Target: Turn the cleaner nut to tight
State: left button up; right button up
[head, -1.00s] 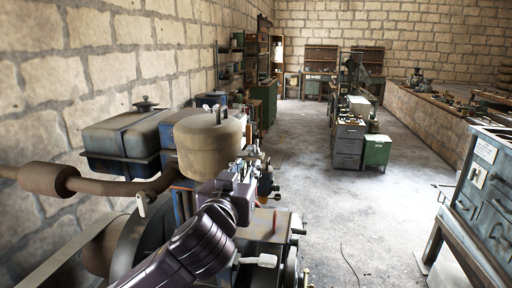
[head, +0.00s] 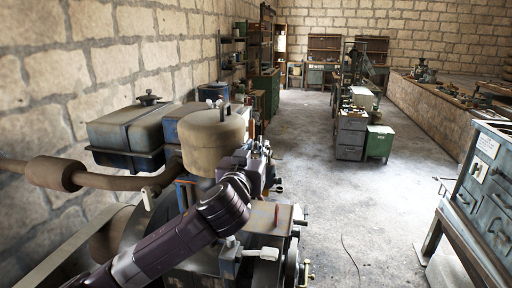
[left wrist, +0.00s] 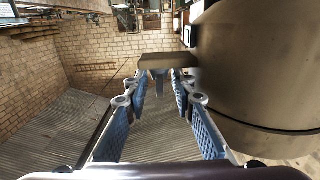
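The air cleaner (head: 208,145) is a round tan canister on the engine, with a small upright nut (head: 221,112) on its lid. My left gripper (head: 258,163) is at the canister's right side, partly hidden by its own wrist. In the left wrist view the canister (left wrist: 262,65) fills the right side. There my left gripper (left wrist: 160,80) has its blue-padded fingers apart. A flat tan bar (left wrist: 168,61) beside the canister shows at the fingertips; I cannot tell whether they touch it. My right gripper is not in view.
A dark tank (head: 125,135) stands left of the canister, and a brown exhaust pipe (head: 55,173) runs in front of it. A green cabinet (head: 379,143) and a blue-grey bench (head: 485,195) stand at the right. The floor (head: 345,210) between is mostly clear.

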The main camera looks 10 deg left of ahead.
pick_arm(q)
grip_shut()
jog(key=shift+a+m+h, duration=0.15)
jog(key=shift+m+h, duration=0.55)
jog(key=shift+h, duration=0.4)
grip_release()
jog(key=shift+y, duration=0.3)
